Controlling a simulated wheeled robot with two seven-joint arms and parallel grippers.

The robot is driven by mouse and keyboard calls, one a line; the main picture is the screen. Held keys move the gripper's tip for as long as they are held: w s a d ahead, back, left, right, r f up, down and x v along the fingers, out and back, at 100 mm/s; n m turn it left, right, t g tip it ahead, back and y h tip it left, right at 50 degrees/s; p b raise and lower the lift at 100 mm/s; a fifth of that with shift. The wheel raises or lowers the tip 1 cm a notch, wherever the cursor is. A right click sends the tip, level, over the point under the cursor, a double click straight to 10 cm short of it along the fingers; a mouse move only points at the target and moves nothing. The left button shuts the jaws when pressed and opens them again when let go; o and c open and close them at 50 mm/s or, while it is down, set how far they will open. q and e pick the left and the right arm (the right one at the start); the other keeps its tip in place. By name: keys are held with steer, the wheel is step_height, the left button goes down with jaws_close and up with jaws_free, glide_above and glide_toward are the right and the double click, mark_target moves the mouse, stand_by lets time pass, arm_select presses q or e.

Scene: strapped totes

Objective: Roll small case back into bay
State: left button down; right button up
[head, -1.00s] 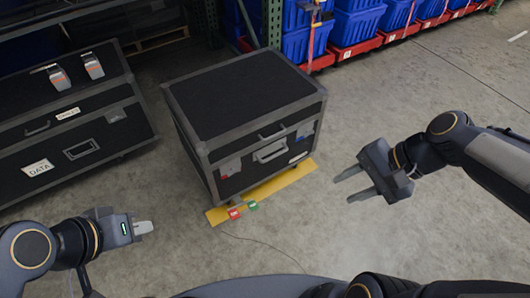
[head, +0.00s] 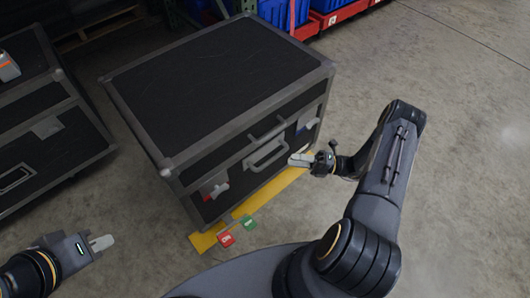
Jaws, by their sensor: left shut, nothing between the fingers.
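The small case (head: 215,85), black with grey metal edges, stands upright on the floor in the middle. Its front face carries a grey handle (head: 266,154). My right gripper (head: 301,160) is at the right end of this handle, its fingers pointing left. Whether it touches the handle, and how far apart its fingers are, I cannot tell from this angle. My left gripper (head: 102,243) is shut and empty at the lower left, away from the case. A yellow floor strip (head: 207,238) runs along the front foot of the case.
A larger black case (head: 50,150) stands at the left, with a gap of floor between. A red tag (head: 226,239) and a green tag (head: 249,222) lie by the yellow strip. Blue bins (head: 285,12) stand behind. The floor at right is clear.

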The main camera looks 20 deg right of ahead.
mark_target(275, 157)
steer(key=x, duration=0.8)
steer(key=shift+f, duration=0.15)
jaws_close()
